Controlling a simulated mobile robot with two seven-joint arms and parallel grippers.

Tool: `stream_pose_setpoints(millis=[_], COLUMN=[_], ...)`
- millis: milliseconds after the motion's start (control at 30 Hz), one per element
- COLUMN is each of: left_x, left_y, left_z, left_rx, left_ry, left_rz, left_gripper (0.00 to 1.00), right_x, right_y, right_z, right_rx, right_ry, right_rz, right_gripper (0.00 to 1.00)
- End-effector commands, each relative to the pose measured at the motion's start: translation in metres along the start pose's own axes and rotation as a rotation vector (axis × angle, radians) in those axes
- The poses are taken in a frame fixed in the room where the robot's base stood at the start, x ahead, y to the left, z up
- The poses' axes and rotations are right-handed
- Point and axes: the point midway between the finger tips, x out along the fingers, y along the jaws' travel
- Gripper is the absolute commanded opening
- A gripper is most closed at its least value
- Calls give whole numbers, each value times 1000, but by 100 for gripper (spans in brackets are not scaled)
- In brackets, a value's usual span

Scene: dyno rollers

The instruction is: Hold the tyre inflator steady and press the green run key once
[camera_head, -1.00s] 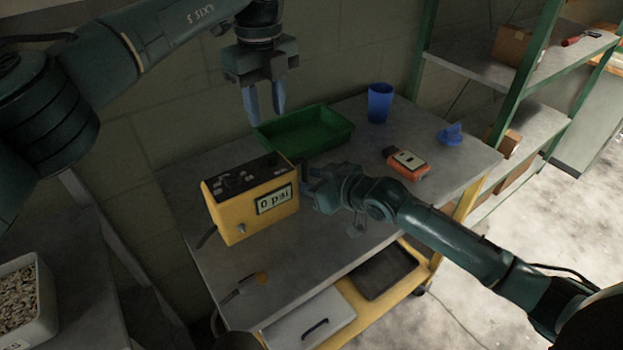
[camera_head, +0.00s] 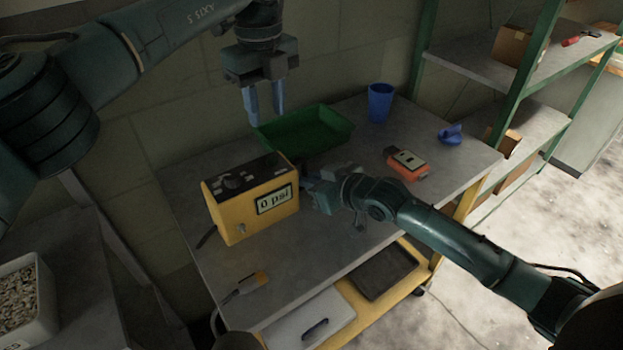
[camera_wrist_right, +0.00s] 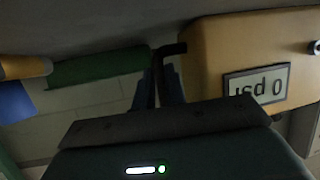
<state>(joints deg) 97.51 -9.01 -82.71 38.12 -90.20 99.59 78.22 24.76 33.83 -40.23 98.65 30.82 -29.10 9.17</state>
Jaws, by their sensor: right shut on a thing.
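The tyre inflator (camera_head: 232,218) is a yellow box standing on the grey bench, with a dark top panel and a front display reading 0 psi. The display shows upside down in the right wrist view (camera_wrist_right: 256,84). A round dark knob (camera_head: 232,182) is on top; I cannot make out the green run key. My right gripper (camera_head: 308,182) is at the inflator's right side, shut on a dark hooked handle (camera_wrist_right: 172,48) beside the yellow housing. My left gripper (camera_head: 263,103) hangs pointing down above and behind the inflator, fingers apart and empty.
A green tray (camera_head: 325,122) lies behind the inflator. A blue cup (camera_head: 380,103), an orange meter (camera_head: 405,165) and a small blue object (camera_head: 451,134) stand to the right. An orange-handled tool (camera_head: 248,284) lies at the front left. Green-framed shelves (camera_head: 520,70) are at the right.

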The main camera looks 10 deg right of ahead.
Motion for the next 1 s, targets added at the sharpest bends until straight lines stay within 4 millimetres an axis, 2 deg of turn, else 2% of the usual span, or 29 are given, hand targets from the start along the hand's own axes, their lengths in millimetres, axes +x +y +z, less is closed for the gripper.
stream_pose_setpoints(millis=[667,1000], left_x=[0,0], left_y=[0,0], left_z=[0,0], left_rx=[0,0], left_ry=[0,0], left_rz=[0,0], left_gripper=[36,9], right_x=[0,0], right_y=[0,0], right_z=[1,1], right_rx=[-2,-2], right_ry=[-1,-2], right_rz=[0,0], right_gripper=[0,0])
